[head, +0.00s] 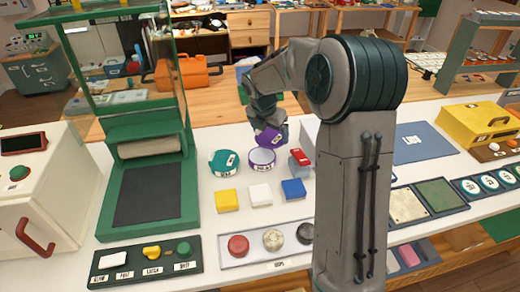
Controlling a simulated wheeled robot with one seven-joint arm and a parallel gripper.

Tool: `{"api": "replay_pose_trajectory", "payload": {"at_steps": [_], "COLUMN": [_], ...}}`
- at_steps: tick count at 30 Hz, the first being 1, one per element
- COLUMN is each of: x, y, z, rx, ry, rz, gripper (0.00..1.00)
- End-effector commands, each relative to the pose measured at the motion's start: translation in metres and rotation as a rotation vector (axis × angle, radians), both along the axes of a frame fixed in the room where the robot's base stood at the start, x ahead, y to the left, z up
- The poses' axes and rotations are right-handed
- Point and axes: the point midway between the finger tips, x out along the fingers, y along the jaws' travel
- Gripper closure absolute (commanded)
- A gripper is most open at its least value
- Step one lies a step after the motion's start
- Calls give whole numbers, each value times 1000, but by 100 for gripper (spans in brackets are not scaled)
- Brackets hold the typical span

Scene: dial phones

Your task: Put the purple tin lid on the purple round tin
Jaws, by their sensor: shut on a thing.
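The purple tin lid (267,139) is held by my gripper (268,128), which is shut on it. The lid is tilted and appears just above the back of the purple round tin; I cannot tell whether they touch. The purple round tin (262,164) stands open on the white counter, with its pale inside showing and a label on its front. My gripper points down and its fingertips are small and partly hidden by the lid.
A teal round tin (224,163) stands close left of the purple tin, and a red item (299,159) stands close right. A green framed machine (149,185) rises at the left.

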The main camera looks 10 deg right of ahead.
Motion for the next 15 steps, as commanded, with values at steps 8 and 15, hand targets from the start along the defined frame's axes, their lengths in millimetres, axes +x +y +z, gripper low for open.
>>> {"api": "replay_pose_trajectory", "payload": {"at_steps": [8,15], "x": [-9,-10], "y": [30,31], "z": [-20,-48], "rx": [0,0], "ry": [0,3], "rz": [1,0], "gripper": [35,35]}}
